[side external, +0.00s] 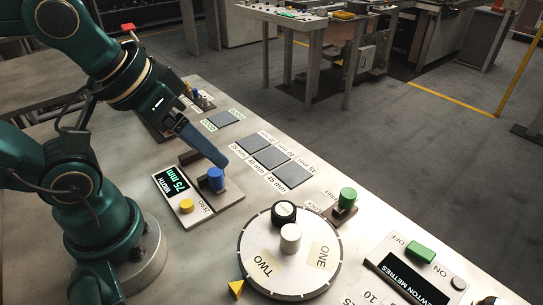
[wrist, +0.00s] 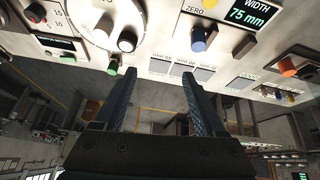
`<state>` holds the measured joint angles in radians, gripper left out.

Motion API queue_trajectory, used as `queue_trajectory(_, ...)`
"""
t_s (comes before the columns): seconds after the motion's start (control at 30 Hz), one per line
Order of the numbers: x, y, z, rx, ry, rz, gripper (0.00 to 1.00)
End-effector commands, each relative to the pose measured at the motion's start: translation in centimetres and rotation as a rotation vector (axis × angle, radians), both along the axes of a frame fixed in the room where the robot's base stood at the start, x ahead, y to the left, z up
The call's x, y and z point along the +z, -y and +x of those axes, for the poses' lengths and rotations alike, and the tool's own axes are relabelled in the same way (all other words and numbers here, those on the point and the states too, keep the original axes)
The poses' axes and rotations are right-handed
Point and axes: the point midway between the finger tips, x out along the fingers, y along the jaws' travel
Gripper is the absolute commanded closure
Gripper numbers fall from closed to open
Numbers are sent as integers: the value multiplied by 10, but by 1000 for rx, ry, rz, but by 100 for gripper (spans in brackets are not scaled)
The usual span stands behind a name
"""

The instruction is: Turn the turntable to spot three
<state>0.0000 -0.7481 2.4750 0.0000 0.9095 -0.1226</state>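The turntable (side external: 262,240) is a round pale disc at the front of the bench in the side view. Its labels TWO (side external: 264,266) and ONE (side external: 323,256) show; I see no label for three. A white knob (side external: 290,238) stands at its middle, and a black knob with a pale top (side external: 284,212) near its rim. A yellow pointer (side external: 236,289) lies at the rim, nearest TWO. The turntable (wrist: 84,14) is cut off at the top of the wrist view. My gripper (wrist: 160,76) is open and empty, apart from the turntable. In the side view its fingers (side external: 222,161) appear near the blue knob.
A blue knob (side external: 215,178) and yellow button (side external: 186,205) sit by a 75 mm display (side external: 175,186). A green knob (side external: 347,197) stands beside the turntable. Grey square pads (side external: 270,157) lie flat behind. A newton metres panel (side external: 415,270) with a green switch (side external: 420,251) is at right.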

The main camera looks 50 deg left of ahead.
Motion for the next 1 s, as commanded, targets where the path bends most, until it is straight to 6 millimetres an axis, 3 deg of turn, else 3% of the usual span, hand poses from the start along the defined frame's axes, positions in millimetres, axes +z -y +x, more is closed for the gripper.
queue_trajectory(0.2,15,11,25,161,-44,-114,28)
queue_trajectory(0.43,9,39,56,267,-171,-185,28)
queue_trajectory(0.7,-34,91,81,321,-358,-168,28)
queue_trajectory(1.0,-82,123,72,252,-491,-73,28)
